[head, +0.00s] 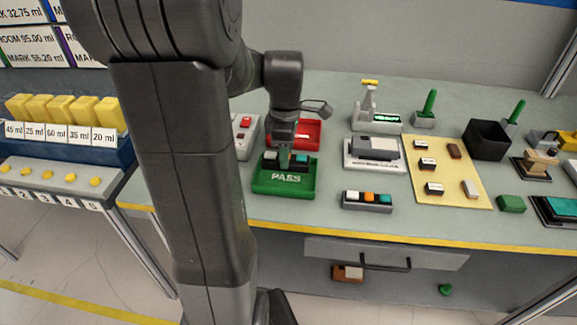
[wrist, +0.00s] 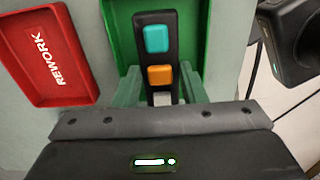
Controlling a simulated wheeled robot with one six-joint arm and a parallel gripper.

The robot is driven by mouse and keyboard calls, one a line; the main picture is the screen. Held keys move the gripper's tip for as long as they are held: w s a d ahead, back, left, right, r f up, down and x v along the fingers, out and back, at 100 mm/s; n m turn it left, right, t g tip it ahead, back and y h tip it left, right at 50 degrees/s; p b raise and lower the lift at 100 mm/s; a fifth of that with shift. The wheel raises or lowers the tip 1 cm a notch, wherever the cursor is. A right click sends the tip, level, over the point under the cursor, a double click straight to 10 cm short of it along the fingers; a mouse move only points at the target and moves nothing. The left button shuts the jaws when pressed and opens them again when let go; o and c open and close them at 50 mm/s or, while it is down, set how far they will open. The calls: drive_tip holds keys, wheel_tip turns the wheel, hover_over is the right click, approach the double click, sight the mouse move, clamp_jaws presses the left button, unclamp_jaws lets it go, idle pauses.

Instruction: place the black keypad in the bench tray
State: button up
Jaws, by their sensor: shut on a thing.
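My gripper (head: 285,157) is shut on a black keypad (head: 302,159), with its fingers across the keypad's middle. The keypad has teal, orange and white buttons; in the wrist view the keypad (wrist: 158,58) lies between the fingers (wrist: 160,92), the white button partly hidden. It is within the outline of the green tray marked PASS (head: 285,180); the tray also shows in the wrist view (wrist: 118,40). I cannot tell whether the keypad touches the tray floor. A similar grey-and-black keypad unit (head: 367,201) lies on the bench to the right.
A red tray marked REWORK (wrist: 50,60) is beside the green tray; it also shows in the head view (head: 312,133). A grey box with red buttons (head: 243,135) stands left. A white fixture (head: 373,154) and a yellow mat (head: 462,190) are to the right. The bench's yellow front edge (head: 400,238) is near.

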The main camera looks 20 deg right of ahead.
drive_tip(key=shift+f, duration=1.95)
drive_tip(key=shift+f, duration=0.15)
drive_tip(key=o, duration=1)
drive_tip(key=shift+o, duration=0.2)
wheel_tip(320, 180, up, 12)
drive_tip(key=shift+r+p, duration=0.2)
drive_tip(key=shift+p, duration=0.15)
